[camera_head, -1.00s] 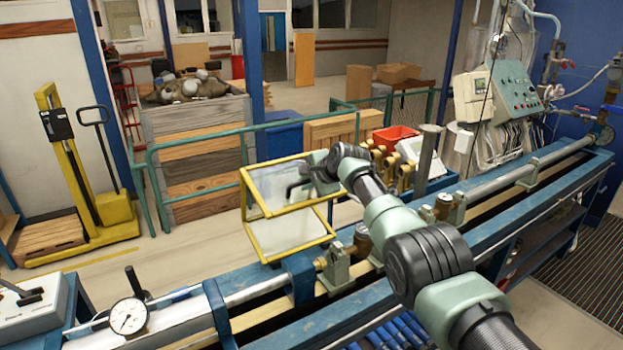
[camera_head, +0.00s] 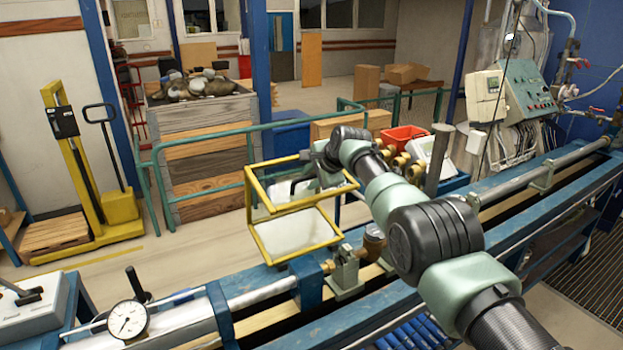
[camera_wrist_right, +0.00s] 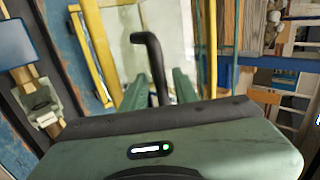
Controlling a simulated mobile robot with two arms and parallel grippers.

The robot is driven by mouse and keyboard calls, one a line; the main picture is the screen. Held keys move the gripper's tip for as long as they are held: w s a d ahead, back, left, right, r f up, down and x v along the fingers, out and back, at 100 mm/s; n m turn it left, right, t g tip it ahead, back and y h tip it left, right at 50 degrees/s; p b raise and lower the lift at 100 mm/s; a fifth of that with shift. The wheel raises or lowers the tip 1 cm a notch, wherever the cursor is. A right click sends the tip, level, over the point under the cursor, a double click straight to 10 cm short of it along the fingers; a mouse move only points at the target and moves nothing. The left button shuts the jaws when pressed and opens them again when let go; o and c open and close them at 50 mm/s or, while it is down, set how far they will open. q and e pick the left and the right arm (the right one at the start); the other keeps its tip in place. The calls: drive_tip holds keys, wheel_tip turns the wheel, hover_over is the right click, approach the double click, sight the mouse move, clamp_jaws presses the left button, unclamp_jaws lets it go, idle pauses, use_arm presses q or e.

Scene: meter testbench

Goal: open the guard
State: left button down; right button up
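The guard (camera_head: 297,203) is a yellow frame with clear panels above the blue bench, left of centre in the head view. Its upper panel is tilted up, apart from the lower panel (camera_head: 298,232). A black bent handle (camera_wrist_right: 150,65) rises between the two green fingers of my right gripper (camera_wrist_right: 160,88) in the right wrist view. The fingers lie close on both sides of it and appear shut on it. In the head view my right gripper (camera_head: 310,170) is at the guard's upper panel, its fingertips partly hidden. My left gripper is not in view.
The blue bench (camera_head: 380,318) runs diagonally, with pipes and a dial gauge (camera_head: 127,319) at front left. Brass fittings, a red bin (camera_head: 403,138) and a grey post (camera_head: 438,160) stand beyond my right arm. A green railing (camera_head: 205,145) is behind the guard.

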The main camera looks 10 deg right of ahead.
drive_tip(key=shift+s+f, duration=0.1)
drive_tip(key=shift+f, duration=0.15)
drive_tip(key=shift+d+r+b, duration=0.1)
drive_tip(key=shift+r+b, duration=0.2)
drive_tip(key=shift+b, duration=0.45)
drive_tip(key=shift+b+v, duration=0.7)
drive_tip(key=shift+v, duration=0.15)
drive_tip(key=b+v, duration=0.1)
drive_tip(key=v, duration=0.3)
drive_tip(key=shift+s+b, duration=0.1)
drive_tip(key=shift+b, duration=0.3)
drive_tip(key=shift+v, duration=0.85)
